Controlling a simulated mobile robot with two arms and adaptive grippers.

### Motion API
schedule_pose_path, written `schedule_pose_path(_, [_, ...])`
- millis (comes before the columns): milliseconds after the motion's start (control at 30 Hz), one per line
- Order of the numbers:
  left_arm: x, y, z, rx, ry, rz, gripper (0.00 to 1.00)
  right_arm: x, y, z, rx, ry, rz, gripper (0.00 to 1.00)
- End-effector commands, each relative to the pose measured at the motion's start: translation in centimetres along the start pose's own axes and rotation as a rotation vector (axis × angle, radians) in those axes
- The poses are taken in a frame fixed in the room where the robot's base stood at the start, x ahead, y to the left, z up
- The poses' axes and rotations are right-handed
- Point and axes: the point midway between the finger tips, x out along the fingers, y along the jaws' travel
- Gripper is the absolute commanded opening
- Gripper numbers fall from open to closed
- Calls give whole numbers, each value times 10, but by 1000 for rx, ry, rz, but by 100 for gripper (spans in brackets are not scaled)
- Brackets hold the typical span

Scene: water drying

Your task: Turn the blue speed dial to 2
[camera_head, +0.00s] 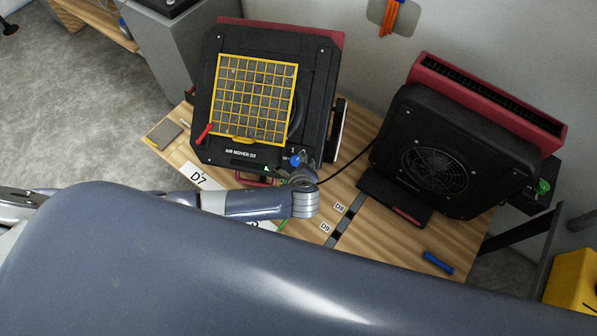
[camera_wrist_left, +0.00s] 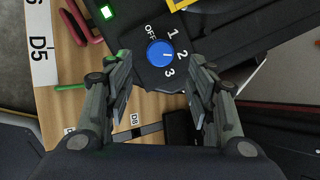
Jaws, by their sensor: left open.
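My left gripper (camera_head: 301,180) is just in front of the dial. In the left wrist view its open fingers (camera_wrist_left: 160,68) are on either side of the dial, apart from it. My right gripper is not in view.
The air mover (camera_head: 318,70) has a yellow grille (camera_head: 254,100) and a green light (camera_wrist_left: 107,12). A second black fan (camera_head: 435,150) with a green knob (camera_head: 542,186) stands to the right. A blue cylinder (camera_head: 437,262) lies on the wooden table (camera_head: 375,245). A cable runs between the machines.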

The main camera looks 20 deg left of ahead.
Motion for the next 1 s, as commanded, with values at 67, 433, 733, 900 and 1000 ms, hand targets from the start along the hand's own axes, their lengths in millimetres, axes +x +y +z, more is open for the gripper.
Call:
schedule_pose_path(67, [-13, 0, 0, -1, 2, 0, 51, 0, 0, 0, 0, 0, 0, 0])
schedule_pose_path(433, [-48, 0, 0, 0, 1, 0, 51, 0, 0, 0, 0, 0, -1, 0])
schedule_pose_path(733, [-50, 0, 0, 0, 0, 1, 51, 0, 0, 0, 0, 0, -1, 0])
schedule_pose_path(900, [-50, 0, 0, 0, 0, 0, 51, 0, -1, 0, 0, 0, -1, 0])
schedule_pose_path(1000, [-50, 0, 0, 0, 0, 0, 51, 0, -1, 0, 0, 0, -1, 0])
